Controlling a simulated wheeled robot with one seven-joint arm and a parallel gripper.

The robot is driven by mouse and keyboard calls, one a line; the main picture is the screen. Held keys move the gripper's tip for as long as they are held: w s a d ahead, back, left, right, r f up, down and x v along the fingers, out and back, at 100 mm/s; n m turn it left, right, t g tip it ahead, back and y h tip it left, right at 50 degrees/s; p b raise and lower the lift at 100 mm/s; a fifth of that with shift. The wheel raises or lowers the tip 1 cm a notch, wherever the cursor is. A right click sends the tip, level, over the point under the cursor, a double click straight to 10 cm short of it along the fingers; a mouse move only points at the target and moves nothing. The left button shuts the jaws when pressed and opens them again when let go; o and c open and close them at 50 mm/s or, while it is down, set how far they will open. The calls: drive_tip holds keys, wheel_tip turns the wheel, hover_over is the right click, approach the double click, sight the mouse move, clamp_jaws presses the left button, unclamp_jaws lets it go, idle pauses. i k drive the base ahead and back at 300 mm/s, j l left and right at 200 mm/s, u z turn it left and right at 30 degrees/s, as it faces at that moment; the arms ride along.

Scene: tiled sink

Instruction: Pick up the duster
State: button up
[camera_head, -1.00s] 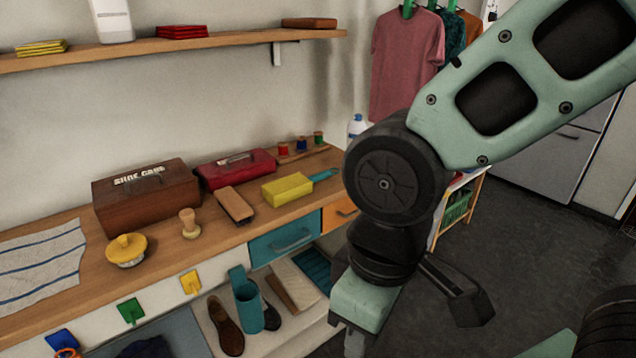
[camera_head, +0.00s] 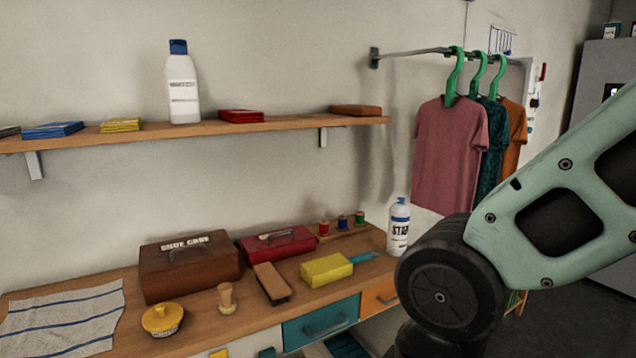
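A yellow block-shaped thing with a teal handle, which looks like the duster (camera_head: 327,270), lies on the wooden bench. Its handle points right and toward the back, near a white spray bottle. My arm comes in from the right, and its dark round joint stands in front of the bench's right end, to the right of the duster. My gripper is below the lower edge of the picture, so its fingers are hidden. Nothing covers the duster.
On the bench (camera_head: 100,283) are a brown shoe care box (camera_head: 190,268), a red case (camera_head: 278,243), a brown brush (camera_head: 272,284), a wooden knob (camera_head: 227,298), a yellow tin (camera_head: 162,320) and a striped cloth (camera_head: 62,320). A shelf (camera_head: 280,124) hangs above. Shirts (camera_head: 450,155) hang at right.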

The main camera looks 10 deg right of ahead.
sight(318, 272)
drive_tip(key=i+j+z, duration=0.3)
drive_tip(key=i+j, duration=0.15)
drive_tip(key=i, duration=0.15)
drive_tip(key=i+j+z, duration=0.25)
drive_tip(key=i+j, duration=0.3)
